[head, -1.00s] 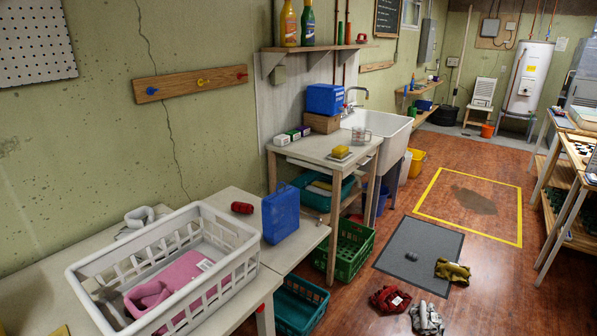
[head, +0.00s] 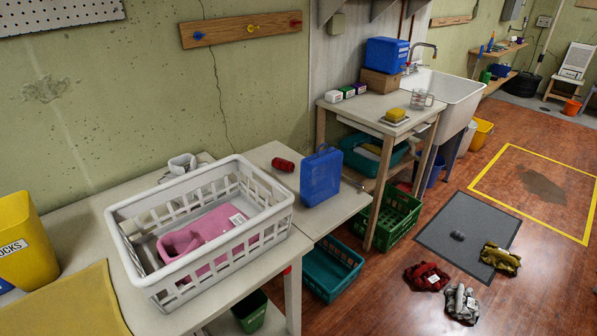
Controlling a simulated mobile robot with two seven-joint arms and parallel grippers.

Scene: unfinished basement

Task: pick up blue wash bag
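A blue upright bag-like case with a small top handle (head: 320,178), which looks like the blue wash bag, stands near the right end of the light table (head: 268,154). It is just right of the white laundry basket (head: 130,215). A blue box (head: 387,52) sits on a brown box on the further table. Neither of my grippers shows in the head view.
A pink item lies in the basket. A red roll (head: 283,164) lies left of the blue case. A yellow bin (head: 25,240) stands at left. Crumpled cloths (head: 462,303) and a grey mat (head: 468,233) lie on the floor at right.

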